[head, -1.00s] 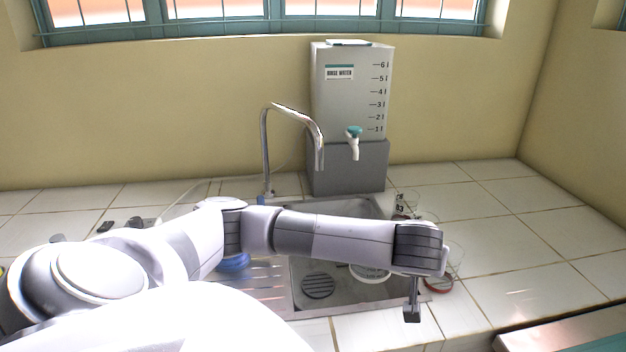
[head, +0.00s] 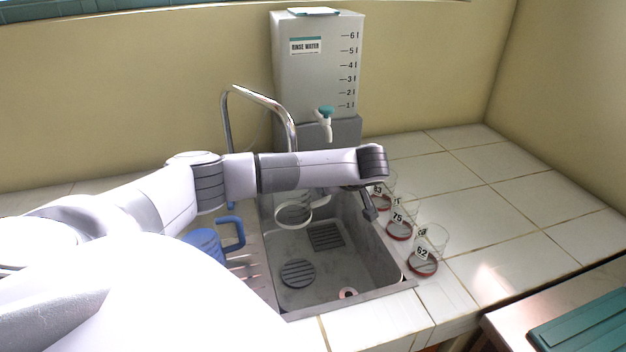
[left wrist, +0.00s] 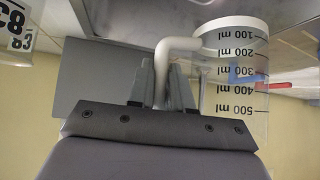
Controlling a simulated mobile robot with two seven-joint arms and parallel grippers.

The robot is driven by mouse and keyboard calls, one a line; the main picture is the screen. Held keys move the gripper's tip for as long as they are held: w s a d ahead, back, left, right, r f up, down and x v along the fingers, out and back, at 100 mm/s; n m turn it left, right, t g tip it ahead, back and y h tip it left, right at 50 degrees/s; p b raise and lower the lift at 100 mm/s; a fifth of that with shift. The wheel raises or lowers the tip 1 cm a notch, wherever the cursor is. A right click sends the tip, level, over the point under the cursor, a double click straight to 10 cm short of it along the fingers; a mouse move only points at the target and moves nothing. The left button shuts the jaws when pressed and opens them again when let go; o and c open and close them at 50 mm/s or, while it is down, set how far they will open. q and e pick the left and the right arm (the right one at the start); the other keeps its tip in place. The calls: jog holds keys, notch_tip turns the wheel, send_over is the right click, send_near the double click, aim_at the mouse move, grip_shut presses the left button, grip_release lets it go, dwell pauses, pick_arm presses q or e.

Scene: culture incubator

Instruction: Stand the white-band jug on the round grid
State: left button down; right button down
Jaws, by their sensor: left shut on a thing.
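The white-band jug (head: 293,214) is clear, with a white band and white handle. It is over the back of the sink in the head view, partly hidden by my left arm. In the left wrist view the jug (left wrist: 235,75) has ml marks, and my left gripper (left wrist: 160,88) is shut on its handle. In the head view the gripper (head: 369,206) is to the right of the jug. The round grid (head: 298,273) lies bare on the sink floor at front left, nearer the front than the jug. My right gripper is not in view.
The steel sink (head: 375,268) also has a square grid (head: 326,236) and a pinkish round piece (head: 348,293). A blue jug (head: 206,244) stands left. Red-based numbered dishes (head: 423,262) line the right rim. The tap (head: 275,103) and rinse water tank (head: 318,65) are behind.

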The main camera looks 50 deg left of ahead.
aim_at(327, 201)
pick_arm(q)
notch_tip(327, 201, down, 5)
jog(key=shift+f, duration=0.1)
notch_tip(327, 201, down, 12)
jog(key=b, duration=0.9)
jog(key=shift+b, duration=0.3)
jog(key=c, duration=1)
grip_release()
jog(key=shift+c, duration=0.2)
